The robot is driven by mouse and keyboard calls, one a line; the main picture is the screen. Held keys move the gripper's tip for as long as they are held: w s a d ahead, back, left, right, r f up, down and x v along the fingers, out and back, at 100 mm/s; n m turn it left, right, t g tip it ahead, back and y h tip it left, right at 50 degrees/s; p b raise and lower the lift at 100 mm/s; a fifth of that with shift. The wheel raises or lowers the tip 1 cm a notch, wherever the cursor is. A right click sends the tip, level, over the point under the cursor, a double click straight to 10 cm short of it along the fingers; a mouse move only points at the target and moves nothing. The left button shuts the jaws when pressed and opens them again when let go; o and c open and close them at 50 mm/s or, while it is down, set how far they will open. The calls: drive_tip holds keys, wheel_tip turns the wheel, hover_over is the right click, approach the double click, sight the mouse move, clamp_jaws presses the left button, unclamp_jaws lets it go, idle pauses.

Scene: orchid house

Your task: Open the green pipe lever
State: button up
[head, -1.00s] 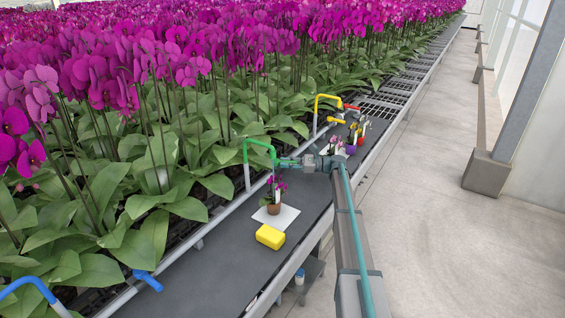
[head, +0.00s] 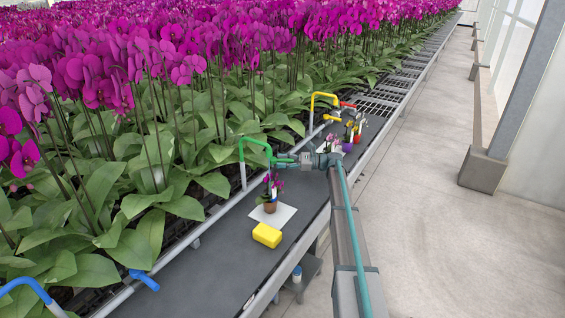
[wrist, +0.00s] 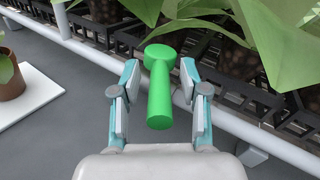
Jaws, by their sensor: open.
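The green pipe (head: 256,143) rises from the bench rail and bends over toward the bench in the head view. Its green lever (wrist: 159,92) fills the middle of the wrist view, with a round head at the top and a handle pointing toward me. My gripper (head: 284,160) is close to the lever, and in the head view its fingers hide part of it. In the wrist view my gripper (wrist: 158,103) is open, with one finger on each side of the lever handle and a gap on both sides.
A potted orchid (head: 270,192) on a white mat (head: 288,213) and a yellow sponge (head: 267,235) are on the bench. A blue pipe lever (head: 144,280) is nearer; a yellow pipe (head: 325,97) is farther. Leaves (wrist: 262,30) hang close behind the lever.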

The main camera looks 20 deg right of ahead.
drive_tip(key=v, duration=1.2)
drive_tip(key=shift+c, duration=0.3)
